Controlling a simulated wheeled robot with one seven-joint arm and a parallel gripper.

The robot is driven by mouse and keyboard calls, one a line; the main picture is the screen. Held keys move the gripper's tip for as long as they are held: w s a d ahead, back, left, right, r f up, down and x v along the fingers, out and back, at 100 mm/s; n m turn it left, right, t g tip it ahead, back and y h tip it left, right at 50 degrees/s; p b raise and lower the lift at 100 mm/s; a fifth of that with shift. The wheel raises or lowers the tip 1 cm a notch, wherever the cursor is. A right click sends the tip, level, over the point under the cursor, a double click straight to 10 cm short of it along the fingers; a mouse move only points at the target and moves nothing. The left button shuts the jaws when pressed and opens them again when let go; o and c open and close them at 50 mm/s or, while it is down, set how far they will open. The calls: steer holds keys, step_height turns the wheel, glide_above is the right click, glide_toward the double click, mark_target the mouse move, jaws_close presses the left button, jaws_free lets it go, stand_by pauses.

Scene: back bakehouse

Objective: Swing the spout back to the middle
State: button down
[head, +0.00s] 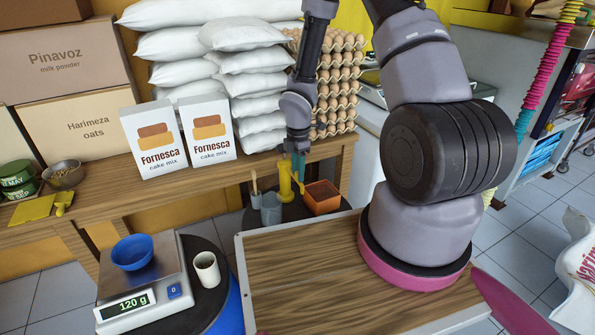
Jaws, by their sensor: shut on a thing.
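A yellow tap with a spout (285,182) stands in the middle of the picture, beyond my wooden deck. It rises from a dark round surface between grey cups and an orange square container. My gripper (298,172) points down from above at its right side. Its teal fingers are shut on the spout. The fingers and the small scale hide exactly where they grip, and the spout's exact angle is hard to tell.
A grey cup (271,209) stands just left of the tap, and the orange container (321,197) stands close on its right. Two cake mix boxes (153,140) stand on the wooden bench behind. A scale (142,283) with a blue bowl (132,252) is at front left.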

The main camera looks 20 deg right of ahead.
steer(key=c, duration=0.5)
jaws_free()
step_height(320, 180, up, 11)
steer(key=shift+f, duration=0.1)
